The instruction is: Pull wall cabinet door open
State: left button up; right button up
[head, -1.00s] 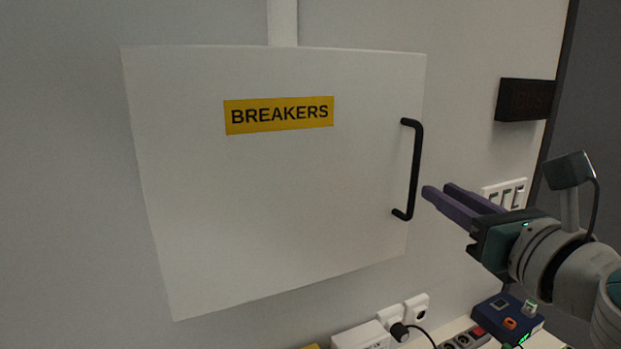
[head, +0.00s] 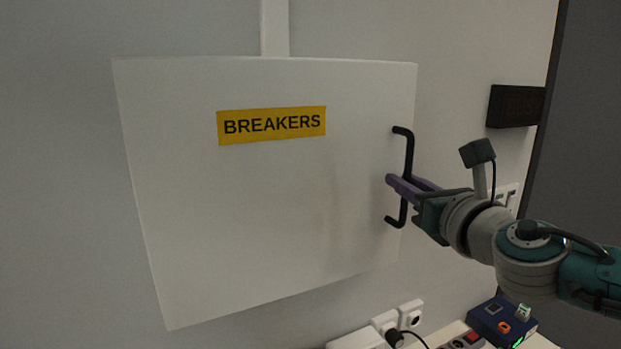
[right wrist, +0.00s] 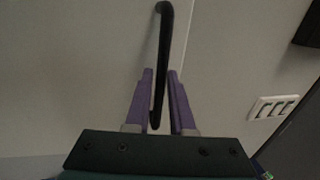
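The wall cabinet door (head: 250,210) is a white panel with a yellow BREAKERS label (head: 271,125). It looks closed. A black upright bar handle (head: 408,150) is fixed near its right edge. My right gripper (head: 403,184) is at the lower half of the handle, with its purple fingers reaching to either side of the bar. In the right wrist view, the handle (right wrist: 163,50) runs between the fingertips (right wrist: 160,75), with small gaps showing on both sides, so the fingers are open around it. My left gripper is not in view.
A dark sign box (head: 514,106) and white switches (head: 507,197) are on the wall to the right. Below are wall sockets (head: 410,315) with a plugged black cable and a blue device box (head: 502,320). The wall left of the cabinet is bare.

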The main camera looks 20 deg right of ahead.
grip_shut()
dwell(1.2)
